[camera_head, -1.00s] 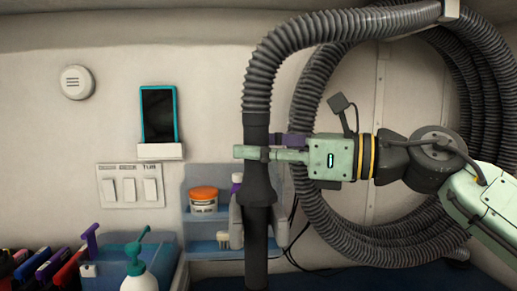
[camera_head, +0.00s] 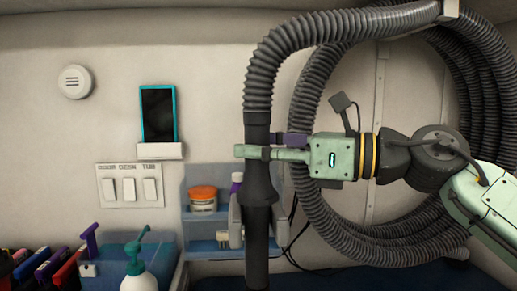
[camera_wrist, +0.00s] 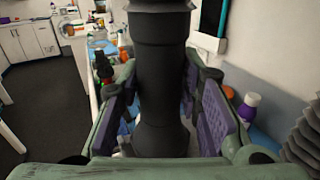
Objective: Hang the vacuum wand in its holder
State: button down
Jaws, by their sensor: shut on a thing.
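The vacuum wand (camera_head: 257,240) is a black upright tube with a wider collar, joined at its top to a grey ribbed hose (camera_head: 262,75). My gripper (camera_head: 265,152) is shut on the wand above the collar, reaching in from the right. In the wrist view the wand (camera_wrist: 160,75) stands between my two purple-padded fingers (camera_wrist: 163,110). Grey upright pieces, probably the holder's prongs, show on the left (camera_head: 236,222) and right (camera_head: 281,230) of the wand below the collar. I cannot tell whether the wand rests in them.
A pump bottle (camera_head: 138,280) stands at lower left. Coiled hose (camera_head: 320,215) fills the wall behind my arm.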

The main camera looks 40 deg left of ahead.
jog(key=shift+f, duration=0.2)
jog(key=shift+f+b, duration=0.4)
jog(key=shift+b, duration=0.2)
jog(key=c, duration=1.1)
grip_release()
jog(key=shift+o, duration=0.2)
jog(key=shift+f, duration=0.1)
jog(key=o, duration=0.6)
